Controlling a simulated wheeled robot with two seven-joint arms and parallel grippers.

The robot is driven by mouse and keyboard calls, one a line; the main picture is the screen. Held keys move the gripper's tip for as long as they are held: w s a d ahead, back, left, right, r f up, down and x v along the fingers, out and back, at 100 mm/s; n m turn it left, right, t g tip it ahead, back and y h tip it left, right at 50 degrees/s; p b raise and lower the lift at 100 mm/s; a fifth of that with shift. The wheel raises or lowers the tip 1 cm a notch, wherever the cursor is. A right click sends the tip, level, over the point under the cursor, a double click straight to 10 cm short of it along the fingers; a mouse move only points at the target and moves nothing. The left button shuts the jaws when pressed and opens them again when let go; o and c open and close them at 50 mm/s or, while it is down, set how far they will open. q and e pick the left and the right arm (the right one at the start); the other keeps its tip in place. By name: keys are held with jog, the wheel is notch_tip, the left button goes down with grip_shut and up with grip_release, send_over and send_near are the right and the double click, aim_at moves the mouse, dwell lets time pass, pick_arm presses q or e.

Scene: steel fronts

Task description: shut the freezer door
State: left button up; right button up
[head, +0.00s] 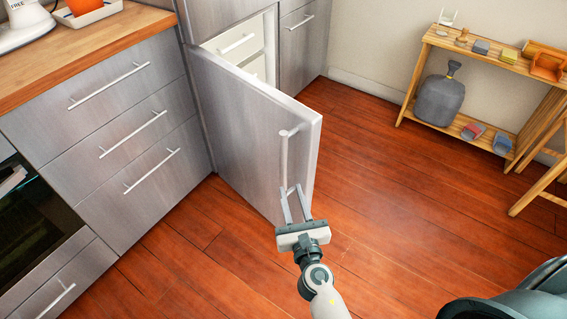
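The freezer door (245,125) is a steel-grey panel with a white inner edge. It stands wide open, swung out from the cabinet into the room. A vertical bar handle (284,158) is on its outer face near the free edge. Behind the door, the freezer's white inside (238,45) shows in part. My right gripper (292,190) is open, at the lower end of the handle, its two fingers apart on either side of it. I cannot tell whether they touch the handle or the door. My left gripper is not in view.
Steel drawers (130,130) under a wooden counter (80,50) stand left of the door. The wood floor (400,210) between is clear.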

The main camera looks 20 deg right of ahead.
aim_at(284, 168)
jog(key=shift+w+d+p, duration=0.15)
jog(key=shift+w+d, duration=0.05)
jog(key=shift+w, duration=1.7)
jog(key=shift+w+d+p, duration=0.1)
jog(key=shift+w+d, duration=0.1)
jog(key=shift+w, duration=1.7)
jog(key=shift+w+d+p, duration=0.15)
jog(key=shift+w+d, duration=0.05)
jog(key=shift+w, duration=1.7)
jog(key=shift+c, duration=0.2)
grip_shut()
